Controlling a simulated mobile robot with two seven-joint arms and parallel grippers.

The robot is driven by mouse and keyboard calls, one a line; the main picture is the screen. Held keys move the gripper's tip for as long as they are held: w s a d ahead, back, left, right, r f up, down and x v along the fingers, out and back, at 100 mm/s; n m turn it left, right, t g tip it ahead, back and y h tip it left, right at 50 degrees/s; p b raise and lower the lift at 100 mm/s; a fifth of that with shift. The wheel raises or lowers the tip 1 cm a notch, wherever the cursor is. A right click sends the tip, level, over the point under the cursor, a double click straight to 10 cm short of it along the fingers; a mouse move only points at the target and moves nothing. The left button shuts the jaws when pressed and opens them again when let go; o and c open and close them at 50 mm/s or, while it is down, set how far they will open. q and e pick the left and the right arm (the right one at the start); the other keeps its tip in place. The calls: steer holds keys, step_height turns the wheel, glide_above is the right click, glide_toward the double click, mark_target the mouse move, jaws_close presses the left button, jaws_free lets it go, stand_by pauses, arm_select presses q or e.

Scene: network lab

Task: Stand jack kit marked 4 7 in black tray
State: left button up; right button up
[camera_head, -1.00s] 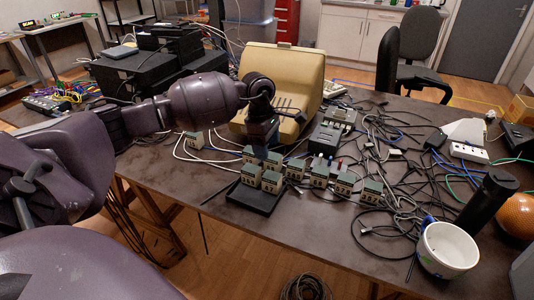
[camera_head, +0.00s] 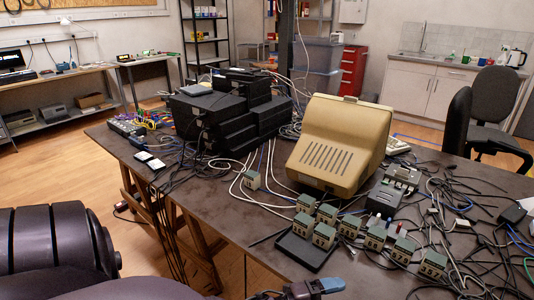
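The black tray (camera_head: 298,253) lies near the table's front edge. The marks are too small to read surely. A dark part with a grey-blue tip at the bottom edge is probably my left gripper (camera_head: 318,288); its fingers are unclear. My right gripper is out of view.
A beige monitor (camera_head: 340,145) stands behind the kits. Stacked black boxes (camera_head: 230,115) are at the back left. A dark switch box (camera_head: 386,197) and tangled cables (camera_head: 470,240) cover the right side. Bare tabletop (camera_head: 215,205) shows left of the tray.

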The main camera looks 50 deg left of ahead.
arm_select(q)
steer(key=s+a+f+n+g+y, duration=0.2)
steer(key=s+f+n+y, duration=0.2)
steer(key=s+n, duration=0.3)
steer(key=s+a+f+n+g+y, duration=0.3)
steer(key=s+f+n, duration=0.4)
steer(key=n, duration=0.3)
steer(key=shift+s+y, duration=0.5)
steer(key=shift+y, duration=0.3)
steer(key=shift+r, duration=0.1)
